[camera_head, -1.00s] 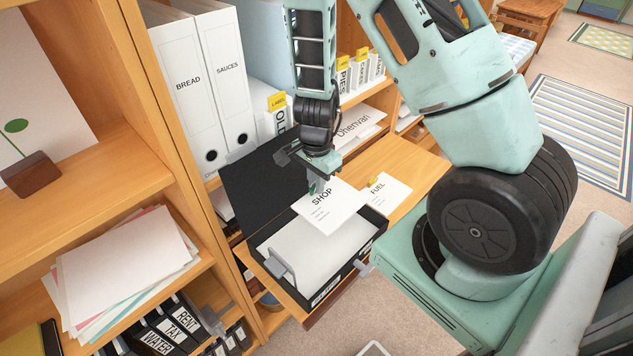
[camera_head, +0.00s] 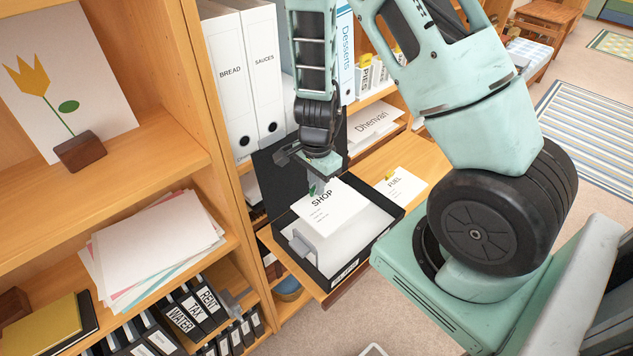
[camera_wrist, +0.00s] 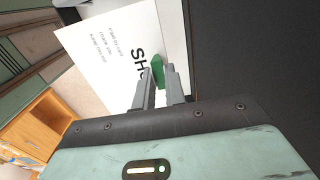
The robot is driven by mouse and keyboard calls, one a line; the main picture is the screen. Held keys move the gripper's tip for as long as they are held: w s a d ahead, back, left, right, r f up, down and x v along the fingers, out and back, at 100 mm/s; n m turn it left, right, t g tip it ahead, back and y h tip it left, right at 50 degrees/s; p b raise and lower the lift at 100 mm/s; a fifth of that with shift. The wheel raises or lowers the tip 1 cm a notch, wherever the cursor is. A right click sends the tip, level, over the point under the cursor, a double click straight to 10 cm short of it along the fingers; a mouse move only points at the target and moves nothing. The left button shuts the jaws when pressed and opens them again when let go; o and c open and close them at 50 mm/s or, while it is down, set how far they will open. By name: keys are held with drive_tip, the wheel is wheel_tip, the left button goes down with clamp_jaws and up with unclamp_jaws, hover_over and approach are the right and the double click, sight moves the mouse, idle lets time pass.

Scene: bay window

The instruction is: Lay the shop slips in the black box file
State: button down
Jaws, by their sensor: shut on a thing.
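The shop slips (camera_head: 333,212) are a white sheaf headed "SHOP" with a green clip (camera_wrist: 158,70) at the top edge. My gripper (camera_head: 317,187) is shut on the slips at the clip; the wrist view shows the two grey fingers (camera_wrist: 160,88) there. The slips hang tilted over the open black box file (camera_head: 397,222), covering part of its inside. White paper (camera_head: 372,229) lies in the box, and a grey lever clip stands at its left front. The black lid (camera_head: 272,170) stands raised behind, partly hidden by my gripper.
Fuel slips (camera_head: 402,184) with a yellow clip lie right of the box on the wooden board (camera_head: 427,161). White binders (camera_head: 232,85) stand behind the lid. A bookcase upright (camera_head: 205,130) rises at left, with a paper stack (camera_head: 160,245) on its shelf.

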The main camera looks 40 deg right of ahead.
sight(317, 200)
drive_tip(key=shift+f+b, duration=5.3)
drive_tip(key=shift+f, duration=0.8)
drive_tip(key=shift+f+b, duration=0.35)
drive_tip(key=shift+f, duration=0.25)
drive_tip(key=c, duration=1.4)
unclamp_jaws()
drive_tip(key=shift+o, duration=0.2)
drive_tip(key=shift+r, duration=0.2)
drive_tip(key=shift+r+p, duration=3.3)
drive_tip(key=shift+r, duration=0.1)
